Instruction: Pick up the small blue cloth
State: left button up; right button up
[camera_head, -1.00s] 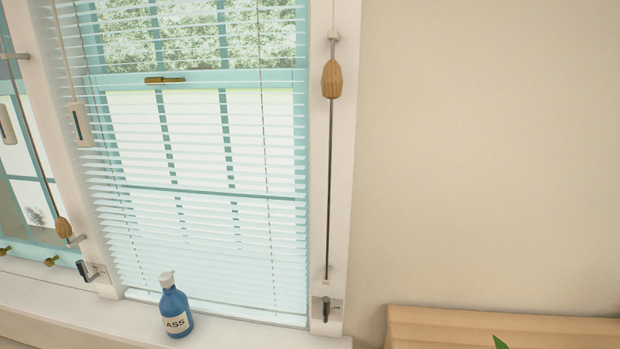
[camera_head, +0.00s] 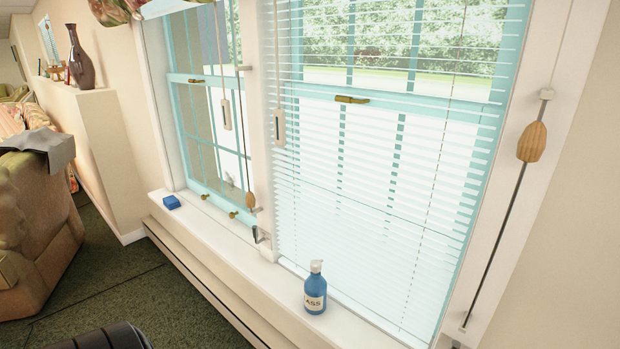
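A small blue folded piece, which looks like the blue cloth (camera_head: 171,202), lies on the left part of the white windowsill (camera_head: 335,325), in front of the left window. Nothing covers it. Neither of my grippers shows in the head view.
A blue spray or pump bottle (camera_head: 315,292) with a white top stands on the sill to the right of the cloth. Window latches and blind cords hang nearby. Green carpet (camera_head: 90,265) between is free.

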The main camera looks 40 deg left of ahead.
aim_at(172, 203)
jog(key=k, duration=0.5)
jog(key=u, duration=2.55)
jog(key=i, duration=1.05)
jog(key=z, duration=0.5)
